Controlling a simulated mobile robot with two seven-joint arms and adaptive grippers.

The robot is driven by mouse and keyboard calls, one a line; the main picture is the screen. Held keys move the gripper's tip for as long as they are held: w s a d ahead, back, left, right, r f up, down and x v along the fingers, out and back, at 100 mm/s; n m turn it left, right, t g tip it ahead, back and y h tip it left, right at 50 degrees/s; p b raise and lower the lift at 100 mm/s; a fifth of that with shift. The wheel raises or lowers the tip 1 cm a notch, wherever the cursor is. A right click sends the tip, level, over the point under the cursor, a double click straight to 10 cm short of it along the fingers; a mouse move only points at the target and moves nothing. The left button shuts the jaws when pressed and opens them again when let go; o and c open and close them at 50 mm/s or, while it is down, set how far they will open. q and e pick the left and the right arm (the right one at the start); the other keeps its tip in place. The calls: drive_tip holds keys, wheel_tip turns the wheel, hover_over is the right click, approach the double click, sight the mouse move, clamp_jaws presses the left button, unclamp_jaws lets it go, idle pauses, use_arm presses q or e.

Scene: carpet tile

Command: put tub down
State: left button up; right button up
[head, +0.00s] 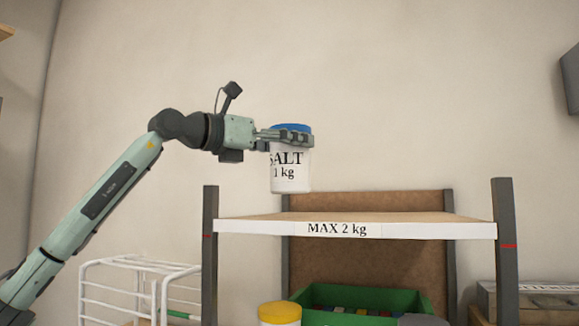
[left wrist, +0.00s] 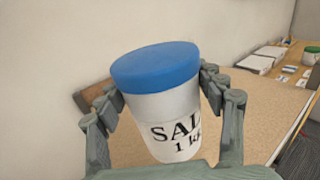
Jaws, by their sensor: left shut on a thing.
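A white tub (head: 291,172) with a blue lid and the label "SALT 1 kg" is in my left gripper (head: 290,138). The gripper is shut around its upper part, just below the lid. The tub hangs upright above the left part of a shelf board (head: 400,228) marked "MAX 2 kg", and its base looks a little above the board. In the left wrist view the tub (left wrist: 165,105) sits between both fingers (left wrist: 162,95), with the board behind it. My right gripper is not in view.
The board's top looks bare, between dark posts (head: 502,250) at both ends. Below are a green crate (head: 365,298), a yellow-lidded tub (head: 280,314) and a grey lid (head: 422,320). A white wire rack (head: 135,265) stands at left. A box (head: 545,287) lies at right.

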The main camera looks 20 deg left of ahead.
sight(289, 166)
use_arm(q)
drive_tip(key=shift+w, duration=0.3)
drive_tip(key=shift+f, duration=0.35)
wheel_tip(289, 166, down, 3)
drive_tip(key=shift+a+f, duration=0.1)
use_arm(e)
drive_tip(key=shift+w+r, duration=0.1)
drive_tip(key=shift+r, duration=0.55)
use_arm(q)
drive_tip(key=shift+f+b, duration=0.1)
drive_tip(key=shift+b, duration=0.2)
drive_tip(key=o, duration=1.5)
drive_tip(key=shift+f, duration=0.25)
drive_tip(key=shift+c, duration=0.2)
drive_tip(key=o, duration=0.4)
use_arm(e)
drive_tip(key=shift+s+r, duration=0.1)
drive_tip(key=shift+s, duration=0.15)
use_arm(q)
drive_tip(key=shift+r, duration=0.15)
